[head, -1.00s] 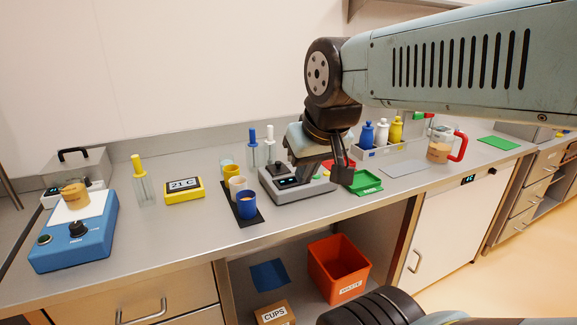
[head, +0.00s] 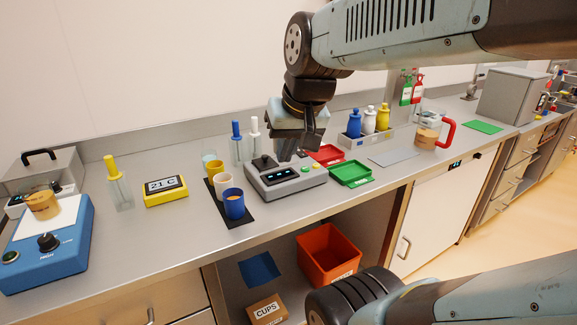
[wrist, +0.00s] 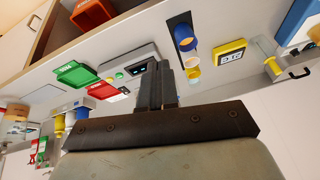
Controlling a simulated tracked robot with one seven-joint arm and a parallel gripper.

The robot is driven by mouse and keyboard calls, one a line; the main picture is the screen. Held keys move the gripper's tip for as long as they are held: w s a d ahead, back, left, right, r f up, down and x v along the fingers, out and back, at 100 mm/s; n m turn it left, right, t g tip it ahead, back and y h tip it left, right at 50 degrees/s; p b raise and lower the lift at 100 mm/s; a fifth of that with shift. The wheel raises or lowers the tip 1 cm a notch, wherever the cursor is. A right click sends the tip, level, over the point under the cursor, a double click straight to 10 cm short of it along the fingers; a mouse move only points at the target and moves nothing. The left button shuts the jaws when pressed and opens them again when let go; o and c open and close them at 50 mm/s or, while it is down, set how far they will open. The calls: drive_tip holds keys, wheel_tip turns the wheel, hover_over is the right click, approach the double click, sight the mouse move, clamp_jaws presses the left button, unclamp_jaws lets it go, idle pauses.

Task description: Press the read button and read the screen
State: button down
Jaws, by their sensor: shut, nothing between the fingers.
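A grey device (head: 287,187) stands mid-counter with a dark screen (head: 281,175), which shows small pale lit marks too small to read. A green button (head: 306,169) sits on its top, right of the screen; it also shows in the wrist view (wrist: 119,75). I cannot read any button label. My gripper (head: 287,157) is shut and empty. It hangs over the back of the device, apparently above the surface, and hides part of its top. In the wrist view its fingers (wrist: 157,66) point toward the device beside the screen (wrist: 139,69).
A dark mat with several cups, including a blue cup (head: 234,204), lies left of the device. Green (head: 351,174) and red (head: 327,154) trays lie to its right. A blue machine (head: 52,250) and a yellow "21 C" display (head: 165,191) stand farther left.

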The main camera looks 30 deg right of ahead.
drive_tip(key=w+d+f+m+g+y, duration=0.1)
drive_tip(key=w+d+m+y, duration=0.1)
drive_tip(key=w+d+m, duration=0.3)
drive_tip(key=w+f+m+y, duration=0.1)
drive_tip(key=w+f+m, duration=0.15)
drive_tip(key=w, duration=0.45)
drive_tip(key=m+t+y, duration=0.3)
drive_tip(key=m, duration=0.6)
hover_over(308, 168)
wheel_tip(308, 168, down, 5)
drive_tip(key=shift+r, duration=0.15)
drive_tip(key=shift+s, duration=0.1)
drive_tip(key=shift+a+f, duration=0.1)
drive_tip(key=shift+f, duration=4.35)
drive_tip(key=shift+f, duration=0.7)
drive_tip(key=shift+r, duration=0.8)
